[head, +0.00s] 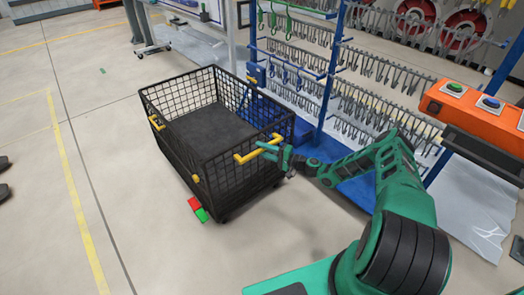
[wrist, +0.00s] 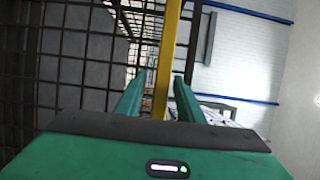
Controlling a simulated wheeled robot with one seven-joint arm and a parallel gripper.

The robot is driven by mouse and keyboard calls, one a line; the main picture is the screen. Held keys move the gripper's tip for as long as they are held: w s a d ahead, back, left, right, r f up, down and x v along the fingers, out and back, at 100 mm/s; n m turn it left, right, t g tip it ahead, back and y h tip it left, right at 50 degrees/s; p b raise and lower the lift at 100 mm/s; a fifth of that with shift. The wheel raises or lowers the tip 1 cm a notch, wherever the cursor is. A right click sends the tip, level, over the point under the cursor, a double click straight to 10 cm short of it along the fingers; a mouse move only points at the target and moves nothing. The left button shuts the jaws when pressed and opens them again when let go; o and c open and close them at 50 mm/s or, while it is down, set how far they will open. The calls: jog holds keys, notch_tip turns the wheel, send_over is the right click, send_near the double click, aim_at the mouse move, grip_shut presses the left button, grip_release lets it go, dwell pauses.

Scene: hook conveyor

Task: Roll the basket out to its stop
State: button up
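The basket (head: 196,82) is a black wire-mesh cart with a dark bottom, standing on the floor in the middle of the head view. It has yellow handles; the nearest one (head: 258,148) is on the side facing my arm. My gripper (head: 272,150) is at that handle. In the wrist view the yellow handle bar (wrist: 166,70) runs upright between my two green fingers (wrist: 158,95). The fingers stand apart, with a gap on the bar's left; the right finger is very close to it. I cannot identify the stop for certain.
A red and green marker (head: 198,208) lies on the floor by the basket's near lower corner. A blue rack with rows of hooks (head: 330,85) stands behind and right. An orange button box (head: 474,112) is at the right. The floor to the left is open, with yellow lines (head: 77,195).

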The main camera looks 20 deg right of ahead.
jog(key=v, duration=1)
jog(key=shift+d, duration=0.2)
jog(key=shift+f, duration=0.1)
